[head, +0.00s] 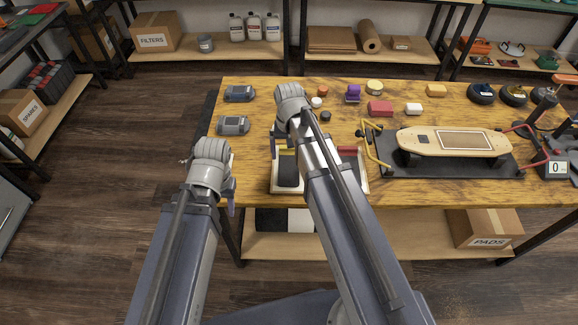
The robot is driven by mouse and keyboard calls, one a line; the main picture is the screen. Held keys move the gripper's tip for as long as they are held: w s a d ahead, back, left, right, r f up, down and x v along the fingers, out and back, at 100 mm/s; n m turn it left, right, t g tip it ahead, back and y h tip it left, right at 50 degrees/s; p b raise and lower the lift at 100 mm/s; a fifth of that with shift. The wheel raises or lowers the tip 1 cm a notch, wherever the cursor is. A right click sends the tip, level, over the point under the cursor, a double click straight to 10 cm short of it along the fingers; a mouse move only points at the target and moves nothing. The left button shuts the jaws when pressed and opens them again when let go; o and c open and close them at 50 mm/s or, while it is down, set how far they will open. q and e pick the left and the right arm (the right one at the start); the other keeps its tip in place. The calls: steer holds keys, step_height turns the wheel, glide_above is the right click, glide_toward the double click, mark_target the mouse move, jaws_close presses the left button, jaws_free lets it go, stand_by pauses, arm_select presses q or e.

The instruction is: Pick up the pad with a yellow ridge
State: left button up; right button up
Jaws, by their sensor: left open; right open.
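A dark pad with a yellow ridge (287,172) lies at the left of a pale-edged tray (273,188) at the front of the wooden table. The yellow ridge shows as a short strip at its far end. A red ridge (347,150) shows at the tray's right, partly hidden by my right arm. My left gripper (231,200) is open and empty, just off the table's front left edge, left of the tray. My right gripper (276,132) is open, pointing down over the table beyond the yellow ridge; its fingers are mostly hidden by its wrist.
A skateboard (420,140) rests on a dark mat at the right. Two grey devices (233,125) sit at the table's left. Small coloured parts, including a red block (380,108), stand along the back. A box marked PADS (486,228) is on the shelf below.

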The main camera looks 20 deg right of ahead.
mark_target(289, 162)
step_height(289, 162, down, 2)
steer(key=shift+f+b, duration=0.1)
steer(key=shift+b, duration=0.45)
arm_select(q)
steer(key=shift+f, duration=0.95)
arm_select(e)
steer(key=c, duration=1.2)
steer(key=shift+o, duration=0.2)
arm_select(q)
steer(key=shift+r, duration=0.1)
arm_select(e)
steer(key=shift+r, duration=0.2)
arm_select(q)
step_height(289, 162, up, 10)
steer(key=p, duration=1)
arm_select(e)
step_height(289, 162, up, 10)
arm_select(q)
steer(key=shift+r+p, duration=1.95)
steer(key=shift+p, duration=0.15)
arm_select(e)
steer(key=shift+r, duration=1.95)
